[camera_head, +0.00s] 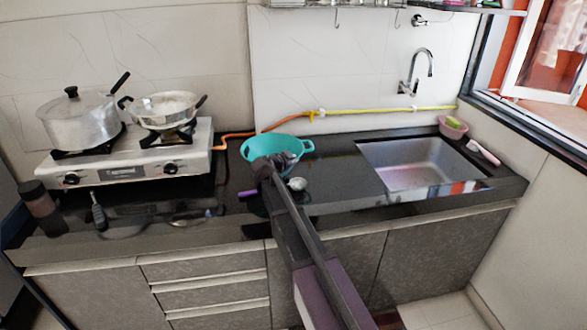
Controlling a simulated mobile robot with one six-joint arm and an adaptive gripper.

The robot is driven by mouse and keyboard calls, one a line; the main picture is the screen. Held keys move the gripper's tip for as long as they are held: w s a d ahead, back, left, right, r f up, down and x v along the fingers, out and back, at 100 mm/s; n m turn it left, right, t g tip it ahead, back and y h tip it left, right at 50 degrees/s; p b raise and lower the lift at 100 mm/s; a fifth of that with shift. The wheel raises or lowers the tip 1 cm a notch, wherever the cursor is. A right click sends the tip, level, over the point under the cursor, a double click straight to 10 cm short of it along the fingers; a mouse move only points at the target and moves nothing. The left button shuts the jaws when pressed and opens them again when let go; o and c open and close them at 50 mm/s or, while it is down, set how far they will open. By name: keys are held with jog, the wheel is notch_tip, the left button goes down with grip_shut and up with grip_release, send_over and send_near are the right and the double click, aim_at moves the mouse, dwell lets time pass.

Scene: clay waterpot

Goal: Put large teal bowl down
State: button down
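The large teal bowl (287,146) is over the black counter (335,185), between the stove and the sink. A handle tab shows on its right side. My gripper (266,164) is at the near side of the bowl and overlaps its front wall in the picture. The fingers are small and dark, so I cannot make out whether they are closed on the rim. The gripper hides part of the bowl's near side and base. I cannot tell whether the bowl rests on the counter or hangs just above it.
A gas stove (140,155) on the left carries a lidded pot (80,122) and a pan (165,108). A sink (415,168) is on the right. A small metal cup (297,184) and a purple-handled item (248,193) lie near my gripper. A yellow-orange hose (350,112) runs behind.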

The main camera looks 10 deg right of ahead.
jog(key=shift+f+b, duration=1.75)
jog(key=shift+f, duration=0.2)
jog(key=c, duration=0.8)
grip_release()
jog(key=shift+r, duration=0.1)
jog(key=shift+r, duration=0.1)
jog(key=shift+s+a+r, duration=0.1)
jog(key=p+v, duration=0.4)
jog(key=v, duration=0.7)
jog(key=shift+s+a, duration=0.25)
jog(key=shift+s, duration=0.05)
